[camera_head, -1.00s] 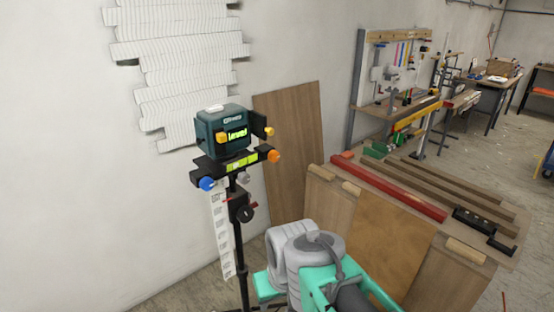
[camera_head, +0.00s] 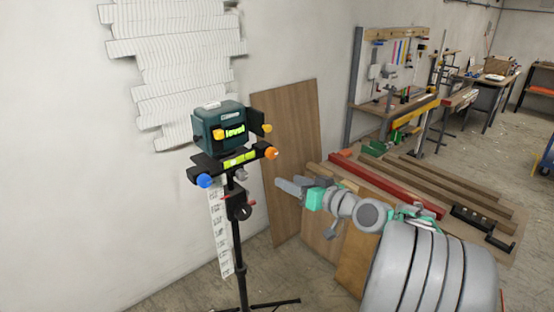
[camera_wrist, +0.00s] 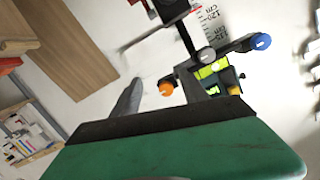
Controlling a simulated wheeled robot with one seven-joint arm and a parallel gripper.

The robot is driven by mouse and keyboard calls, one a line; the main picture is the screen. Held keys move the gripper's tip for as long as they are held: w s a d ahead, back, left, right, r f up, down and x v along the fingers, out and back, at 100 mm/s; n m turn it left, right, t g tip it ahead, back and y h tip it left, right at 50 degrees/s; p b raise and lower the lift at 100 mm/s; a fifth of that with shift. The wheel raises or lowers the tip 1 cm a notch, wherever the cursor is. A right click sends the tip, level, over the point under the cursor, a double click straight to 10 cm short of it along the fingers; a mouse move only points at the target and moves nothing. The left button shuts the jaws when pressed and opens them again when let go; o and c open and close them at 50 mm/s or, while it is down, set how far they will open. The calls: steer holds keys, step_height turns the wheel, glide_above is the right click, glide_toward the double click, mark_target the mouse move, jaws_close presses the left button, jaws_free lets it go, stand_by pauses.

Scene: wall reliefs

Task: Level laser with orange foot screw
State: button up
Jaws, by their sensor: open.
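The dark teal laser (camera_head: 218,128) sits on a black bracket on a tripod (camera_head: 237,240) beside the wall. Its lit green display seems to read "level". The orange foot screw (camera_head: 272,153) is at the bracket's right end, the blue screw (camera_head: 204,181) at its left end, with a grey knob (camera_head: 242,175) below. A yellow-green vial (camera_head: 240,159) lies between them. My gripper (camera_head: 290,185) is open and empty, to the lower right of the orange screw and apart from it.
A brown board (camera_head: 285,150) leans on the wall behind my gripper. A low bench (camera_head: 430,190) with a red beam and wooden strips stands to the right. A white scale strip (camera_head: 219,230) hangs behind the tripod. White relief panels (camera_head: 175,65) are on the wall.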

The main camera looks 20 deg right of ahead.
steer(key=t, duration=0.2)
glide_toward(273, 155)
steer(key=shift+n, duration=0.4)
steer(key=p+x, duration=0.2)
steer(key=x, duration=0.6)
steer(key=shift+w, duration=0.25)
jaws_close()
